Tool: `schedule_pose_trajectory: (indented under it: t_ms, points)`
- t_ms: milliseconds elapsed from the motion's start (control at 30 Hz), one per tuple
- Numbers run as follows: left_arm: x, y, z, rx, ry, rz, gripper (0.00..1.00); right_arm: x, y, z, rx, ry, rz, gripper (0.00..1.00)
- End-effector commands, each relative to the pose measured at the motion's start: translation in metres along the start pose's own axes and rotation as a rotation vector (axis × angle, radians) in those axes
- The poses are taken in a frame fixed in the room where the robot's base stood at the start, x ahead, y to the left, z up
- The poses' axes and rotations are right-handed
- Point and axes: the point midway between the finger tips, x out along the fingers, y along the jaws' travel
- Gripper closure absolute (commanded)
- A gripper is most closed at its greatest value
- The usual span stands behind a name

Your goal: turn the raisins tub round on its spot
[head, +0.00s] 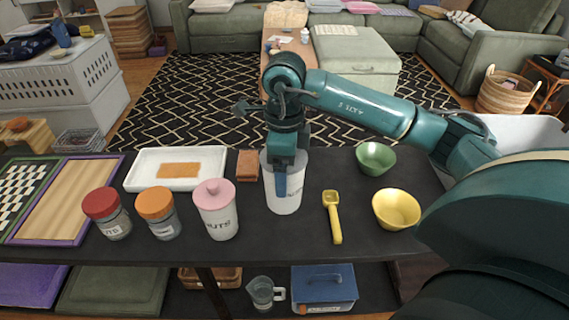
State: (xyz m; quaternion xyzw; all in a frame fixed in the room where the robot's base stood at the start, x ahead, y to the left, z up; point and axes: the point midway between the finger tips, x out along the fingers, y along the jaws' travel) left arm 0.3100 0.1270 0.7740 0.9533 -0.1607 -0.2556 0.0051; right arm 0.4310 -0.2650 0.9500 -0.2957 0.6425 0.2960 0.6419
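A white tub (289,203) stands upright on the dark tabletop in the middle; no lettering shows on its near side, so I cannot tell by label that it is the raisins tub. My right gripper (281,184) comes down over it from above, with a blue finger in front of its near wall. The other finger is hidden, so I cannot tell whether the gripper is closed on the tub. A white tub with a pink lid (216,208), lettered "UTS" on its visible side, stands to its left. My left gripper is out of view.
A yellow scoop (333,217), yellow bowl (396,209) and green bowl (376,159) lie to the right. A brown block (247,165) sits close at the left. Jars with red (102,204) and orange (155,204) lids and a white tray (137,174) stand further left.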

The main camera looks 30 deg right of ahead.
Motion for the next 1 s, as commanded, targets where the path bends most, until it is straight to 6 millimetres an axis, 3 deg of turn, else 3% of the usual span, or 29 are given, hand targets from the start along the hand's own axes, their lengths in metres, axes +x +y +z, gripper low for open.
schedule_pose_trajectory:
  t_ms: [133, 467, 800, 1000]
  points:
    - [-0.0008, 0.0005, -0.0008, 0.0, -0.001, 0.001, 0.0, -0.0008, 0.0, 0.0001, 0.098, -0.001, -0.001, 0.66]
    - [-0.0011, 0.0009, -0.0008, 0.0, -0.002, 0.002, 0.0, -0.001, 0.0001, 0.0003, 0.139, -0.002, -0.001, 0.66]
    - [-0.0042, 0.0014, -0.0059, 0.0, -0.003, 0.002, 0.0, -0.0016, 0.0008, 0.0007, 0.561, -0.003, -0.001, 0.66]
    - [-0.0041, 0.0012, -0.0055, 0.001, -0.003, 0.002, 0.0, -0.0008, 0.0007, 0.0008, 0.607, -0.003, -0.001, 0.66]
